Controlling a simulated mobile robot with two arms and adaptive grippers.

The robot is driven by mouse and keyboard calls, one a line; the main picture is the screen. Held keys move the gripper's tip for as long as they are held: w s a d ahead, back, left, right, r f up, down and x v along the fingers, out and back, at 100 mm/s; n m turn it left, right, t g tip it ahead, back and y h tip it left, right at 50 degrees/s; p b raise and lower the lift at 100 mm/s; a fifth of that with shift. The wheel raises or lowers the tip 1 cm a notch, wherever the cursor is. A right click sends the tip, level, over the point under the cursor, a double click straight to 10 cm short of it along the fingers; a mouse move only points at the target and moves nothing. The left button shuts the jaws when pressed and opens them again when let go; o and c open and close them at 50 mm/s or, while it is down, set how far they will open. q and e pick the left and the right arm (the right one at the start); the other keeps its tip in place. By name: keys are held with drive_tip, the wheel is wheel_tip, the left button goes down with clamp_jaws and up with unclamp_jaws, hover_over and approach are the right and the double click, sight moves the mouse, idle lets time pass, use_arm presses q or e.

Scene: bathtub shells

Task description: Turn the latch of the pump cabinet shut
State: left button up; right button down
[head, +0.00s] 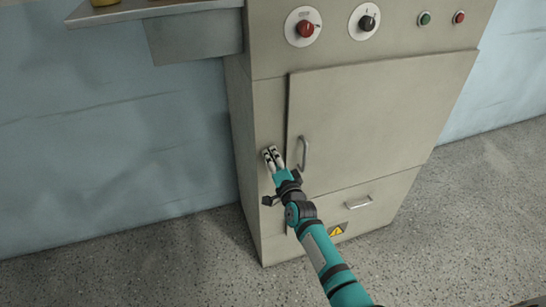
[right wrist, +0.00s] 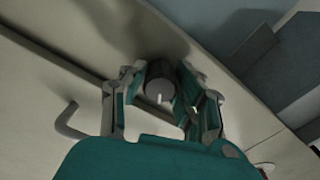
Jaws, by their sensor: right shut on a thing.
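The pump cabinet (head: 262,110) is a beige metal box with a door (head: 375,125) that looks closed against its front. The latch (right wrist: 160,82) is a dark round knob with a white mark, seen in the right wrist view between my fingers. My right gripper (head: 271,158) is on the cabinet's front strip, just left of the door's edge, and its fingers hide the latch in the head view. In the right wrist view my right gripper (right wrist: 160,90) has its fingers on both sides of the knob, shut on it. My left gripper is not in view.
The door handle (head: 304,153) stands out just right of my gripper. A drawer handle (head: 358,202) is below. A red knob (head: 305,29) and a black knob (head: 367,22) sit above the door. A metal shelf (head: 150,10) juts out at upper left.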

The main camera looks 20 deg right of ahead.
drive_tip(key=n+p, duration=0.1)
drive_tip(key=n, duration=0.5)
drive_tip(key=shift+p, duration=0.3)
drive_tip(key=n, duration=0.5)
drive_tip(key=shift+p, duration=0.35)
drive_tip(key=shift+n, duration=0.4)
drive_tip(key=shift+f, duration=0.1)
drive_tip(key=c, duration=1)
unclamp_jaws()
drive_tip(key=shift+s, duration=0.1)
drive_tip(key=s, duration=1.2)
drive_tip(key=shift+d, duration=0.2)
